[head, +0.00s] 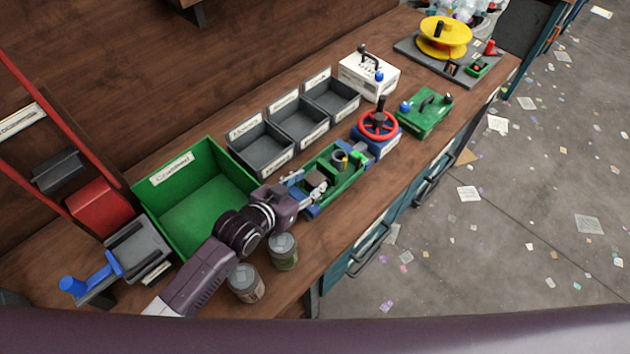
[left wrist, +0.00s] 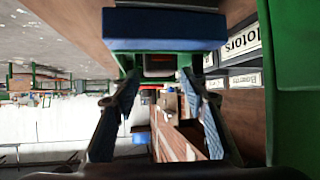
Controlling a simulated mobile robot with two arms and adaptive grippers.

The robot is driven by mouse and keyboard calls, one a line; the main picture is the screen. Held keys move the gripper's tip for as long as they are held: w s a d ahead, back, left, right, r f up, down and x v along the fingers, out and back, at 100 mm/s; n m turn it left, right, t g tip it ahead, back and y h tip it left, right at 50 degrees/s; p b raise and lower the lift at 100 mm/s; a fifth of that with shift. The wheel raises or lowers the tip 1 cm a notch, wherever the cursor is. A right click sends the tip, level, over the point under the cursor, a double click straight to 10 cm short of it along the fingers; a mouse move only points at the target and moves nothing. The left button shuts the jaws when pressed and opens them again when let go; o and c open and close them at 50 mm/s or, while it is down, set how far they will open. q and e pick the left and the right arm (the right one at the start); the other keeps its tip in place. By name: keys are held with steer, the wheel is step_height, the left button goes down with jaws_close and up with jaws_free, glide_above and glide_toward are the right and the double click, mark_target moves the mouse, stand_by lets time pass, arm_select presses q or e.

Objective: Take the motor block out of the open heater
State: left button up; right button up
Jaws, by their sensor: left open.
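The open heater is a green tray-like housing (head: 346,186) clamped in a blue vise (head: 384,146) in the head view. Inside it are a dark block (head: 317,177) near my gripper and a grey ring-shaped part (head: 339,158) farther along; I cannot tell surely which is the motor block. My left gripper (head: 307,187) is at the heater's near end, fingers spread and empty. In the left wrist view the open fingers (left wrist: 159,88) point toward a blue vise part (left wrist: 165,28) and a green edge, with a dark part between them. My right gripper is not in view.
A large green bin (head: 148,200) stands left of the heater, with several grey bins (head: 262,146) behind it. A red handwheel (head: 379,124) rises beyond the heater, beside a green handled panel (head: 426,112). The bench front edge is close.

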arm_select(q)
steer(key=shift+x, duration=1.2)
steer(key=shift+c, duration=1.5)
steer(key=c, duration=0.8)
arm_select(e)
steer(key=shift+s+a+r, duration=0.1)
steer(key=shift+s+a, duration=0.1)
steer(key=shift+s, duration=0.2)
arm_select(q)
steer(key=shift+r, duration=0.15)
